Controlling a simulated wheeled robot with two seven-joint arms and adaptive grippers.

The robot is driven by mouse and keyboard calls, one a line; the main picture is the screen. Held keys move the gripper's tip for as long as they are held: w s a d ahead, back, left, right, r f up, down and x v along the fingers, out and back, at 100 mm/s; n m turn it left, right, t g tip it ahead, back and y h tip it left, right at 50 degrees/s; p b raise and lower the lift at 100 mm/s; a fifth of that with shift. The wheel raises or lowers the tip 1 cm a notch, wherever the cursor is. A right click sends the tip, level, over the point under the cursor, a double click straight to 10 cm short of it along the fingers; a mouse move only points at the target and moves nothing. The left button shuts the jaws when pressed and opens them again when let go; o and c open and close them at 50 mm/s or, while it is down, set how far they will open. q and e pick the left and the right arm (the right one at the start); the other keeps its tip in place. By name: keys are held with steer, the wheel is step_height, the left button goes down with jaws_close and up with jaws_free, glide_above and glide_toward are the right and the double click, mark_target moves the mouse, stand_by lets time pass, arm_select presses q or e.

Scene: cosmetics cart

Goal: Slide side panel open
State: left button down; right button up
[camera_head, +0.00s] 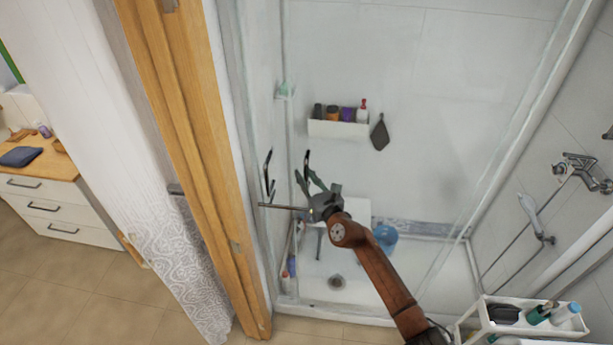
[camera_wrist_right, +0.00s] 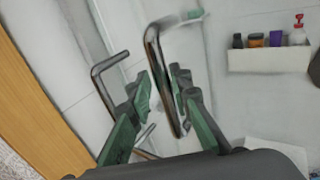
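The shower's clear side panel (camera_head: 262,100) stands upright beside the wooden door frame. A dark bar handle (camera_head: 268,175) shows at the panel, and a second bar handle (camera_head: 306,163) shows just to its right. My right gripper (camera_head: 309,182) is open, with its fingertips at the second handle. In the right wrist view the near metal handle (camera_wrist_right: 153,50) runs down between the green-padded fingers, with gaps visible; contact cannot be told. The other handle (camera_wrist_right: 98,78) is to the left, beyond the left finger. My left gripper is not in view.
A wooden door frame (camera_head: 190,150) and a white curtain (camera_head: 110,150) stand left. A wall shelf (camera_head: 338,129) with bottles is behind. A blue bowl (camera_head: 385,237) sits in the shower tray. A white caddy (camera_head: 490,325) with bottles is at lower right.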

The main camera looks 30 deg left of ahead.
steer(key=shift+o, duration=1.2)
steer(key=shift+s+r, duration=0.1)
steer(key=shift+w+d, duration=0.1)
steer(key=shift+w, duration=0.1)
steer(key=shift+s+d, duration=0.15)
steer(key=shift+s, duration=0.4)
steer(key=v, duration=1.1)
steer(key=shift+d, duration=0.2)
steer(key=shift+w, duration=0.15)
